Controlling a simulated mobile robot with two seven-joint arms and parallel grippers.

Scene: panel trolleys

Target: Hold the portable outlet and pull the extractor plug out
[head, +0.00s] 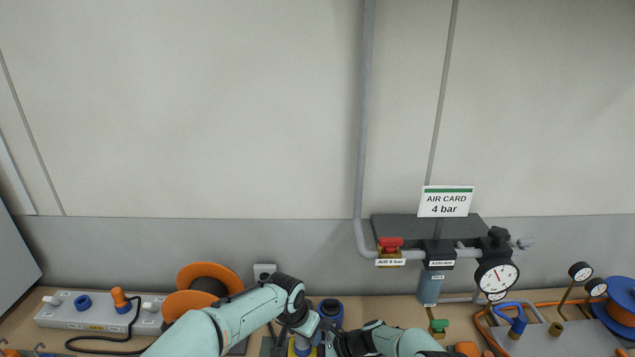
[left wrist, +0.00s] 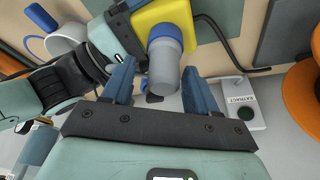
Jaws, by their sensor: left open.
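A yellow block (left wrist: 178,12), which looks like the portable outlet, carries a grey-blue cylindrical plug (left wrist: 163,68) with a blue collar. The block also shows at the bottom of the head view (head: 300,350), partly cut off. In the left wrist view my left gripper (left wrist: 158,72) is open, its two blue fingers on either side of the plug, with gaps visible. My right gripper (left wrist: 132,28) is right against the block's left side.
A grey box labelled EXTRACT (left wrist: 238,104) has a dark button and a black cable near it. In the head view, a power strip (head: 95,312) and orange reel (head: 205,275) are at left. A pressure gauge (head: 497,274) and pipework are at right.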

